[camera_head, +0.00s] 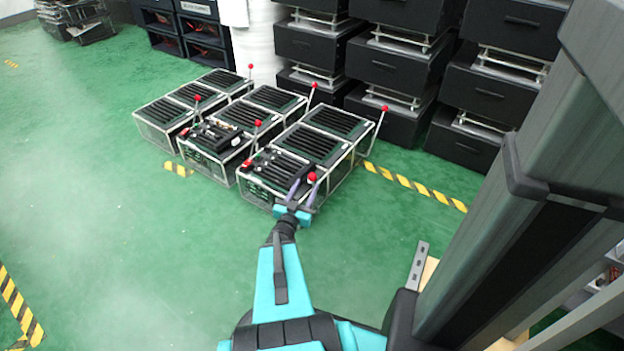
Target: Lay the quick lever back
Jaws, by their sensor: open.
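Several levers with red ball knobs stand on clear-sided boxes with black slatted tops. No label is readable, so I cannot tell by name which one is the quick lever. The nearest lever's red knob (312,177) is at the front right corner of the nearest box (262,195). My gripper (302,188) is open at this corner, with its purple fingers pointing away from me. The knob shows at the right finger's tip. The fingers hide most of this lever's rod, and I cannot tell whether they touch it.
Other upright levers stand at the far right corner (384,108), the middle box (258,123) and the left box (197,98). Black drawer units (400,62) line the back. Yellow-black floor tape (415,187) runs at the right. Green floor is clear at the left.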

